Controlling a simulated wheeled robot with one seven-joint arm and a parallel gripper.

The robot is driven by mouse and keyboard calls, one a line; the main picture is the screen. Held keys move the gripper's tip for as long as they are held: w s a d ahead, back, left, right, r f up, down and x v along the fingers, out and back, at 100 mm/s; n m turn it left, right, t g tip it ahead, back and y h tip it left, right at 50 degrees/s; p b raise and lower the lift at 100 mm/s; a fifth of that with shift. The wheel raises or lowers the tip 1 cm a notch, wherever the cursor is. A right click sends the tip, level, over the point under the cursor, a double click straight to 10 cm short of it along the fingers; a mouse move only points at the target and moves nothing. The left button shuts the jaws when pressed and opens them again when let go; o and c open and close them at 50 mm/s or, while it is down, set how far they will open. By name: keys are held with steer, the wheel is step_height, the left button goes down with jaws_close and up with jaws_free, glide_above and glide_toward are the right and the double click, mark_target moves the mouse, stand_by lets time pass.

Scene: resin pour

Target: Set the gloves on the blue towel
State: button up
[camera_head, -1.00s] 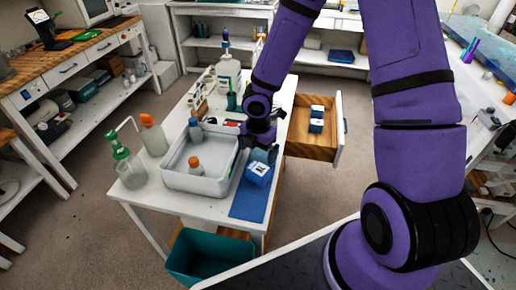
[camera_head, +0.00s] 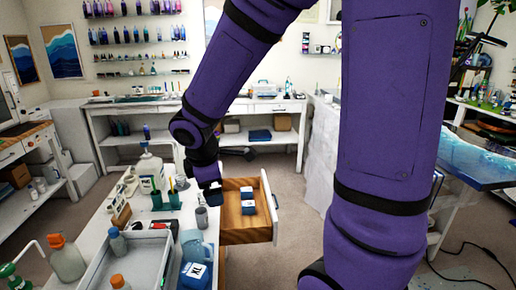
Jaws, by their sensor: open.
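A blue box with a white printed label (camera_head: 195,276), which looks like a glove box, stands on the table at the bottom of the head view. The blue towel beneath it can hardly be made out now. More blue-and-white box shapes (camera_head: 248,207) lie in the open wooden drawer (camera_head: 232,236); I cannot tell if they are one pack or two. My gripper (camera_head: 209,191) is open and empty, pointing down over the table's right edge, left of the drawer contents and beyond the box on the table. Its fingers are small and partly hidden.
Near the box stand a light blue pitcher (camera_head: 195,245) and a grey cup (camera_head: 201,218). A white tray (camera_head: 128,262) with bottles fills the table's left part. A large pump bottle (camera_head: 151,172) and green-handled tools (camera_head: 173,198) stand farther back. Floor right of the drawer is clear.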

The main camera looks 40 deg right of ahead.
steer(key=s+r+m+t+y, duration=0.3)
steer(key=s+r+m, duration=0.9)
steer(key=s+r, duration=0.3)
steer(key=shift+s+a+m, duration=0.15)
steer(key=shift+s+m, duration=0.15)
steer(key=shift+s, duration=0.65)
steer(key=shift+f, duration=0.1)
